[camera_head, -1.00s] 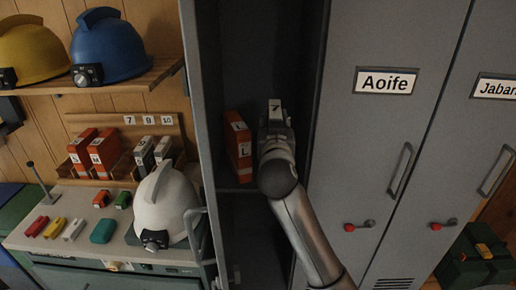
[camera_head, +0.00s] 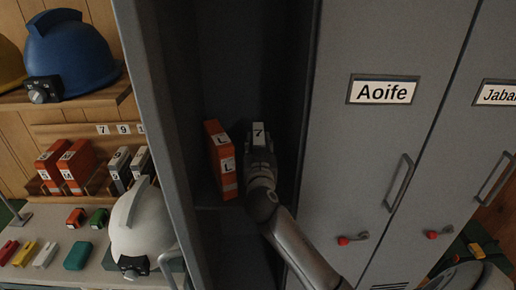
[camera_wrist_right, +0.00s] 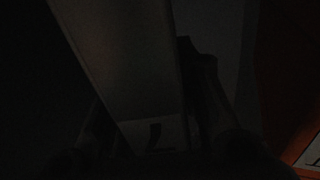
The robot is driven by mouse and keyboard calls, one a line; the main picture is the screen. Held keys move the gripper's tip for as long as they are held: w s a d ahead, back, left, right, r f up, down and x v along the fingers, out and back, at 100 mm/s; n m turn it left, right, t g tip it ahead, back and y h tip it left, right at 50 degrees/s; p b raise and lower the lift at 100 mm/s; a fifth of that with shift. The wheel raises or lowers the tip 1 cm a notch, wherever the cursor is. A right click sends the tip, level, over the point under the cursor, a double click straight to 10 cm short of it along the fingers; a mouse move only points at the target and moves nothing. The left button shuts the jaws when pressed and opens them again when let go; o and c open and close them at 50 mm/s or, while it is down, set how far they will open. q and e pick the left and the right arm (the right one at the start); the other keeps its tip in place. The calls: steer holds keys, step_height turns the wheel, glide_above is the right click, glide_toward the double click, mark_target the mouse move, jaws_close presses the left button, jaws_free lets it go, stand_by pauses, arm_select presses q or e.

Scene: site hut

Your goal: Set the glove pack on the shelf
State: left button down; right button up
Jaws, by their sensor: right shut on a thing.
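A grey-white glove pack (camera_head: 259,131) marked 7 is upright inside the open locker. My right gripper (camera_head: 258,150) is shut on it from the front, beside an orange pack (camera_head: 221,160) marked L. The orange pack stands on the locker shelf (camera_head: 205,198), just left of the gripper. In the dark right wrist view the held pack (camera_wrist_right: 130,80) shows its 7 between the fingers, with the orange pack (camera_wrist_right: 292,80) at the right edge. Whether the held pack's base touches the shelf is hidden by my gripper and arm. My left gripper is not in view.
The locker's left wall (camera_head: 165,130) and the closed Aoife door (camera_head: 375,150) flank the opening. Left of it, a bench holds a white helmet (camera_head: 142,225), small coloured items and a rack with orange packs (camera_head: 76,165) and grey packs (camera_head: 119,168). A blue helmet (camera_head: 68,55) sits above.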

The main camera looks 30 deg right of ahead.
steer(key=shift+f, duration=0.9)
steer(key=o, duration=0.8)
steer(key=shift+o, duration=1.2)
steer(key=shift+s+r, duration=0.1)
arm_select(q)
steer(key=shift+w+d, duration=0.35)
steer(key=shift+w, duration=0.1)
